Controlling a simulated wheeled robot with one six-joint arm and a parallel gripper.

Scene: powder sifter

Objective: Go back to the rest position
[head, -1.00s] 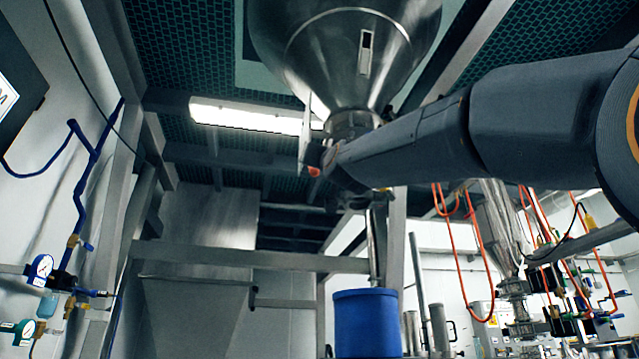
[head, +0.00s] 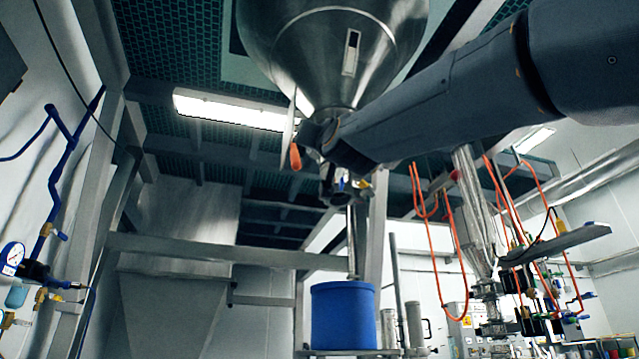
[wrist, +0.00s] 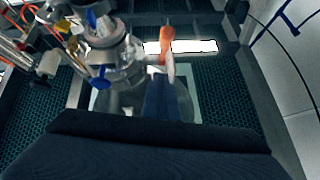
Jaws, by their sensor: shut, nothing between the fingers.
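My arm reaches in from the right in the head view and ends just below the steel hopper (head: 335,45). In the wrist view my gripper (wrist: 158,84) shows as a narrow dark shape above the wide dark wrist body, with its fingers shut and empty. A lever with an orange handle (head: 295,157) hangs beside the hopper outlet. The orange handle also shows in the wrist view (wrist: 166,48), close to the fingertips in the picture; I cannot tell the gap. In the head view the wrist hides much of the outlet and the fingers are hard to make out.
A blue drum (head: 343,318) stands below the outlet pipe. A steel frame beam (head: 225,252) crosses behind it. Orange hoses (head: 447,215) and valves hang at the right. Gauges (head: 12,257) and blue pipes line the left wall.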

